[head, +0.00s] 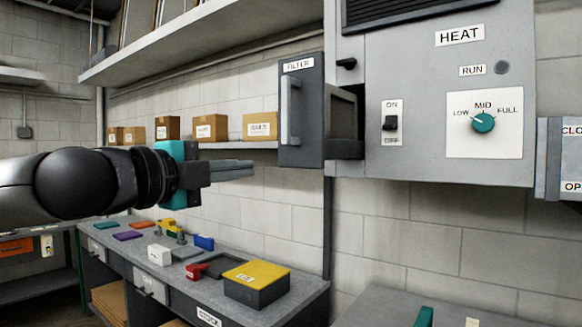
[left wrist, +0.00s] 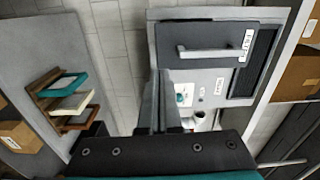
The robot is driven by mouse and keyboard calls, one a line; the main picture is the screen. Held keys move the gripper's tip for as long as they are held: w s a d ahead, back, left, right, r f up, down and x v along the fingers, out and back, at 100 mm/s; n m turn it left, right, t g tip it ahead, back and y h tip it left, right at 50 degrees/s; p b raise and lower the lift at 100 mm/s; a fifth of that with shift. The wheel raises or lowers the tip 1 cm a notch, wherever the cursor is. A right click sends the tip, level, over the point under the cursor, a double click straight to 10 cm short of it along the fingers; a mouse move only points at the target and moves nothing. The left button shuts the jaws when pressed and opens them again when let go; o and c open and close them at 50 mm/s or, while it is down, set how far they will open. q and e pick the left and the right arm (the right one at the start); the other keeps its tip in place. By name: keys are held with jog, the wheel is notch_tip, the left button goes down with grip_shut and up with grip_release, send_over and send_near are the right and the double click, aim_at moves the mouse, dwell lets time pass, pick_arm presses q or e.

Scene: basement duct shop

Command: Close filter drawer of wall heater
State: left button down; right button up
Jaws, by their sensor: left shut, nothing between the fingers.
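The wall heater (head: 435,150) is a grey box labelled HEAT, with an ON/OFF switch and a teal knob. Its filter drawer (head: 314,140), a dark front labelled FILTER with a light vertical handle (head: 290,110), stands out from the heater's left side. A dark opening shows between drawer front and heater. In the left wrist view the drawer front (left wrist: 205,75) and its handle (left wrist: 210,53) lie beyond the fingers. My left gripper (head: 250,169) is shut and empty, left of and a little below the drawer, apart from it. My right gripper is not in view.
A workbench (head: 305,285) below holds a yellow-topped box (head: 256,283), a red clamp-like item and several small coloured blocks. A shelf (head: 240,145) with cardboard boxes runs behind the drawer, and a higher shelf (head: 200,40) hangs above. A grey surface (head: 380,310) lies below the heater.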

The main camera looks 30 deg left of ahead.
pick_arm(q)
jog(key=s, duration=0.2)
jog(key=p, duration=0.7)
send_near(301, 164)
jog(key=shift+w, duration=1.7)
jog(key=shift+w+d+p, duration=0.15)
jog(key=shift+w+p, duration=0.15)
jog(key=shift+w, duration=0.55)
jog(key=shift+w+d+p, duration=0.2)
jog(key=shift+w+p, duration=0.05)
jog(key=shift+w, duration=0.6)
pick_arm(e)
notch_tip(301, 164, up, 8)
pick_arm(q)
jog(key=shift+w+r, duration=0.1)
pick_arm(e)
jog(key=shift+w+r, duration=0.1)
